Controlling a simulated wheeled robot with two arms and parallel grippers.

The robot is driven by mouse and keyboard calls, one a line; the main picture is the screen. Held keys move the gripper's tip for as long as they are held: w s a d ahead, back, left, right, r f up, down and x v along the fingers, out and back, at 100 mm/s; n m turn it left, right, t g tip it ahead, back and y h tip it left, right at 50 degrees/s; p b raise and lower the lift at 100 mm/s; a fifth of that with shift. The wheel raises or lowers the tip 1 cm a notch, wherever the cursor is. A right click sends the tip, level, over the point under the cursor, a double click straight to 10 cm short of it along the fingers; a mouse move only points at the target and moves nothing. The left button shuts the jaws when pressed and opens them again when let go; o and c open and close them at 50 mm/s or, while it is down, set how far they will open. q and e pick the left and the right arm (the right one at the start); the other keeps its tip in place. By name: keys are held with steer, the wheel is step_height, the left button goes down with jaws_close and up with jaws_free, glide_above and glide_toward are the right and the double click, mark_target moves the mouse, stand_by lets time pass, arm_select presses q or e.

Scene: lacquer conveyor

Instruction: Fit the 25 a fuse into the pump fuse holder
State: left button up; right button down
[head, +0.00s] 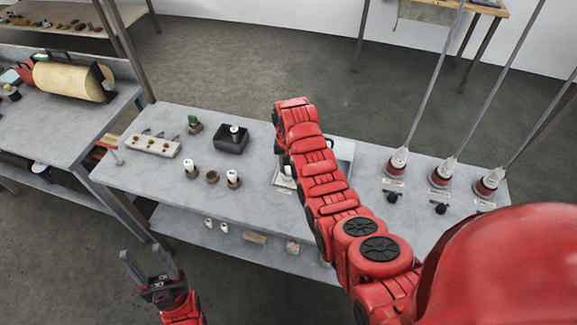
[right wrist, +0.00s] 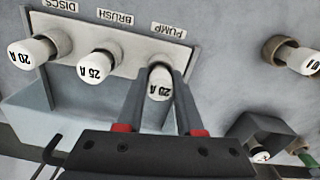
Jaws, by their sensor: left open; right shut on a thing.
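In the right wrist view a grey fuse panel (right wrist: 125,47) carries labels reading DISCS, BRUSH and PUMP. My right gripper (right wrist: 163,80) is shut on a white fuse (right wrist: 160,88) at the pump position; its marking looks like 20 A. The fingers hide how deep it sits. A 25 A fuse (right wrist: 96,66) is at the brush position and a 20 A fuse (right wrist: 33,54) at the discs position. In the head view my right arm covers most of the panel (head: 284,183). My left gripper (head: 150,270) is open and empty, in front of the table's lower left.
A dark tray (head: 229,146) holds another fuse. Red-based levers (head: 396,163) stand at the right. The table's front left is clear.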

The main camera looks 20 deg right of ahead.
steer(key=shift+c, duration=2.3)
jaws_free()
steer(key=shift+r, duration=0.1)
steer(key=shift+r, duration=0.3)
steer(key=shift+w+r+b, duration=0.1)
steer(key=shift+r+b, duration=0.5)
step_height(320, 180, up, 5)
steer(key=shift+r+p, duration=0.1)
steer(key=shift+p, duration=1.05)
step_height(320, 180, up, 10)
steer(key=p, duration=1)
